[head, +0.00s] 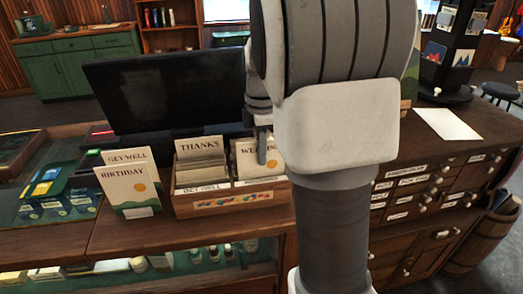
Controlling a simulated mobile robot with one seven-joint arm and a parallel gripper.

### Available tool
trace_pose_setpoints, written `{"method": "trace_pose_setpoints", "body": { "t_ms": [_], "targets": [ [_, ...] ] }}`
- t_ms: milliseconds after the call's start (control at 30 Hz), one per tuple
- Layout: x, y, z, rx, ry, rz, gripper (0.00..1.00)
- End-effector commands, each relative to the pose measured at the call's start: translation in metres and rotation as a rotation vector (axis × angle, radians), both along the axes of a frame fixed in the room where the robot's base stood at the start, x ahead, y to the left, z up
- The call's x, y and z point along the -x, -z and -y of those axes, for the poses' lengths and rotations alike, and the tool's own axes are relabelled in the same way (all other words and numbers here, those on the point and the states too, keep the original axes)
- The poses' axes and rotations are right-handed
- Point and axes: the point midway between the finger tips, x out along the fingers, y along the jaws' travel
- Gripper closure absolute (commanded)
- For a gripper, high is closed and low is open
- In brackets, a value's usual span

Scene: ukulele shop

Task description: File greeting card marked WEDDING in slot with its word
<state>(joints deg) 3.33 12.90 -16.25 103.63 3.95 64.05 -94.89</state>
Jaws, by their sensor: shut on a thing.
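The greeting card (247,168) shows the letters "WE" and an orange sun; my arm hides the rest of its word. It stands upright at the right side of a wooden card box (230,203). My gripper (263,152) is shut on the card's upper part, with one finger in front of it. I cannot tell whether the card's lower edge is inside a slot or just above it. A THANKS label or card (199,147) stands at the back left.
A white sheet (447,124) lies at the right. My arm hides the counter right of the box.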

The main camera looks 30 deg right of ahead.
Motion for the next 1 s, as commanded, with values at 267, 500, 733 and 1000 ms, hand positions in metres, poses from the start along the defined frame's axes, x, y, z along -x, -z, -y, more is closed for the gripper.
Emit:
{"method": "trace_pose_setpoints", "body": {
  "t_ms": [267,500,733,1000],
  "targets": [
    [0.0001,0.0071,0.0002,0.000,0.000,0.000,1.00],
    [-0.0001,0.0068,0.0001,0.000,0.000,0.000,0.82],
    [-0.0001,0.0067,0.0000,0.000,0.000,0.000,0.60],
    [-0.0005,0.0016,0.0003,0.001,0.000,0.002,0.60]
  ]
}}
